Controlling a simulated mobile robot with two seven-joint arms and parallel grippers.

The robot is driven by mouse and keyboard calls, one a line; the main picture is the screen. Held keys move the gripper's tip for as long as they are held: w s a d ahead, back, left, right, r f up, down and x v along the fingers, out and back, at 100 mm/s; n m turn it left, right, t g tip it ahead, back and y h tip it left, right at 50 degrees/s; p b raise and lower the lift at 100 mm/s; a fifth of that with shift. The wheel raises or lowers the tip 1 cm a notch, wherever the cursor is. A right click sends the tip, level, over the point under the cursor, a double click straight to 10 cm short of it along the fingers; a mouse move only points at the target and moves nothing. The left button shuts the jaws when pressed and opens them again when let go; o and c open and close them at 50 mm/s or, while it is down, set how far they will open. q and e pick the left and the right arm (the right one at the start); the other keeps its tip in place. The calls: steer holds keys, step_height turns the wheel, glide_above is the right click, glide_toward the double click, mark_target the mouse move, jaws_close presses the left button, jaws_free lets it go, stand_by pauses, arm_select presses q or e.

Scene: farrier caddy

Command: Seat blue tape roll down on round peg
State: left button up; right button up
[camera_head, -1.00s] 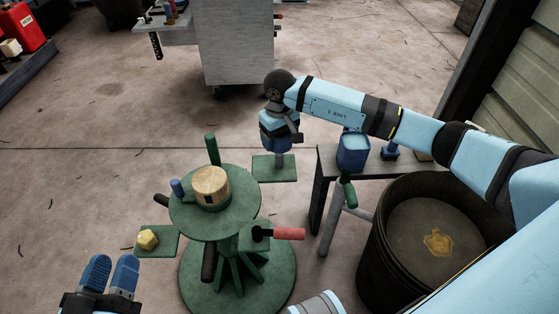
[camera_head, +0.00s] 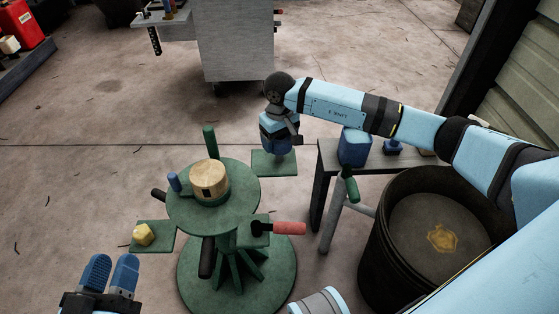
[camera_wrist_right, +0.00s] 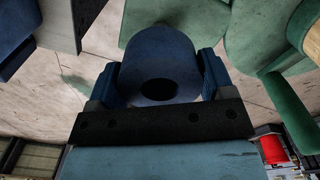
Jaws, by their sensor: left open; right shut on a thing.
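My right gripper (camera_head: 279,140) is shut on the blue tape roll, just above or at the small green side plate (camera_head: 273,168) of the green caddy (camera_head: 240,190). In the right wrist view the dark blue roll (camera_wrist_right: 150,62) sits between the two blue fingers, its round hole facing the camera. In the head view the gripper mostly hides the roll. I cannot tell whether a peg is under it or inside it. A green upright post (camera_head: 209,141) stands at the caddy's back edge. My left gripper (camera_head: 110,272) is open and empty at the lower left.
A wooden block (camera_head: 209,178) and a small blue piece (camera_head: 174,182) are on the caddy's top. A yellow piece (camera_head: 144,233) lies on its left plate. A red handle (camera_head: 289,228) sticks out right. A dark barrel (camera_head: 378,250) and a bench (camera_head: 330,158) stand right.

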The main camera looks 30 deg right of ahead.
mark_target(280, 148)
steer(key=shift+f+b, duration=1.25)
steer(key=shift+f, duration=0.45)
stand_by(1.5)
